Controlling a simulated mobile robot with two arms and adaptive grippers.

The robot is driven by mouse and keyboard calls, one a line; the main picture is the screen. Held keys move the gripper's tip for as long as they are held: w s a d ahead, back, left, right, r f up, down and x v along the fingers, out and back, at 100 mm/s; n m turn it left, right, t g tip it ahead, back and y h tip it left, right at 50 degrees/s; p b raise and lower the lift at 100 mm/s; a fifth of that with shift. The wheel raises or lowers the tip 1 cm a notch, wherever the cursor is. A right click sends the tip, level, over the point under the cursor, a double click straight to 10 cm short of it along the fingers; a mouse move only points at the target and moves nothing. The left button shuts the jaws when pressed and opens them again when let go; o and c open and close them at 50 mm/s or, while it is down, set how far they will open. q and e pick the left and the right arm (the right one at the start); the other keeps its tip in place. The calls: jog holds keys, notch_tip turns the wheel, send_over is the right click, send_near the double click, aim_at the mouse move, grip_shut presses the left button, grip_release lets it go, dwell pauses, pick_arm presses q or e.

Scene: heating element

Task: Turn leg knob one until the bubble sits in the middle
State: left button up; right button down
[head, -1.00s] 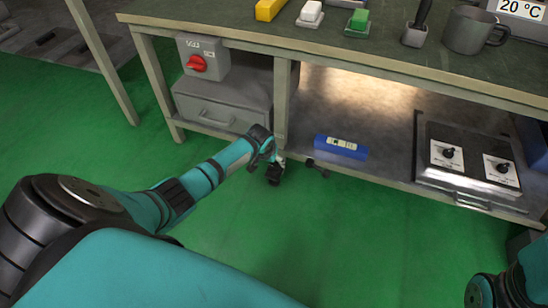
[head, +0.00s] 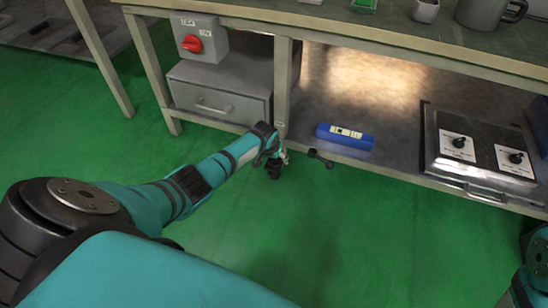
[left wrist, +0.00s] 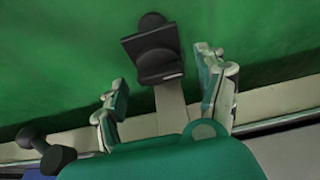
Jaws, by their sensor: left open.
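The dark leg knob (left wrist: 152,50) sits at the foot of a pale bench leg (left wrist: 171,108) in the left wrist view; the knob also shows in the head view (head: 274,173). My left gripper (left wrist: 163,70) is open, with one finger on each side of the leg and a gap to each. In the head view, my left gripper (head: 277,158) is low at the bench's front, partly hiding the leg. A blue spirit level (head: 345,138) lies on the lower shelf; its bubble is too small to place. My right gripper is outside the view.
A dark dumbbell-shaped part (head: 321,159) is at the shelf's front edge, right of my gripper. A grey drawer box (head: 220,95) and a red-switch box (head: 197,42) are left. A hot plate unit (head: 478,150) is right. The green floor in front is clear.

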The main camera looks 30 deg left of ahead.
pick_arm(q)
jog(key=c, duration=1.2)
jog(key=shift+o, duration=0.2)
jog(key=shift+d+n+p, duration=0.1)
jog(key=shift+n+p, duration=0.25)
jog(key=shift+n, duration=0.05)
